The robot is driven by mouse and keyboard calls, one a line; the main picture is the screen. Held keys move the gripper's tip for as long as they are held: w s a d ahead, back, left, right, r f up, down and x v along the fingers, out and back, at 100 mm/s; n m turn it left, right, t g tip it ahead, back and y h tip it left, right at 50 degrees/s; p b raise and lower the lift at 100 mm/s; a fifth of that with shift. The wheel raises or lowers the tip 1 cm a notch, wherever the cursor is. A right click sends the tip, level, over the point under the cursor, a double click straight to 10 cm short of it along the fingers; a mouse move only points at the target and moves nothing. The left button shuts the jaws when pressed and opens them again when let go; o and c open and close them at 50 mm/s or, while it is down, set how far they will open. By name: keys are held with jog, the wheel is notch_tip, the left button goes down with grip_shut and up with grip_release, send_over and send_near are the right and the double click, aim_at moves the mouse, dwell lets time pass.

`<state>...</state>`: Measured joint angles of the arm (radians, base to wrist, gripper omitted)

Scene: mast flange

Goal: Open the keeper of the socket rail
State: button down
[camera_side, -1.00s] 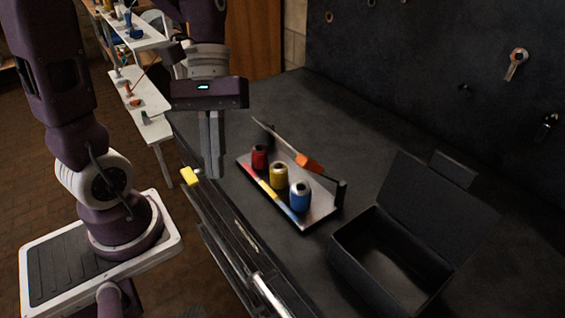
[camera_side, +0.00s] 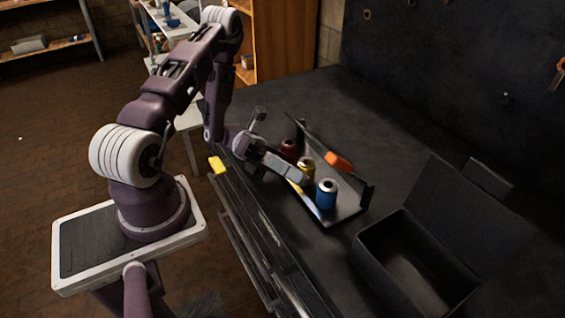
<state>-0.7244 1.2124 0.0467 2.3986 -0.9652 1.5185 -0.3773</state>
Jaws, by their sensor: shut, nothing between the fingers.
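The socket rail (camera_side: 345,211) is a grey tray on the dark bench, with a red socket (camera_side: 289,148), a yellow socket (camera_side: 306,166) and a blue socket (camera_side: 326,194) upright in a row. The keeper (camera_side: 338,161) is a thin bar with an orange grip. It slants behind and above the sockets, with the grip toward the rail's right end post. I cannot tell whether it is latched. My gripper (camera_side: 303,179) is shut and empty. It lies low across the rail's left side, its tips by the yellow socket, partly covering it; contact is unclear.
An open dark box (camera_side: 415,262) with a raised lid stands right of the rail. The bench behind the rail is clear. Tools hang on the dark back wall.

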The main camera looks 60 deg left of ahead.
jog(key=w+d+r, duration=0.2)
jog(key=w+r, duration=0.1)
jog(key=shift+w+d+r, duration=0.1)
jog(key=shift+d+r, duration=0.1)
jog(key=shift+d, duration=0.05)
dwell(0.4)
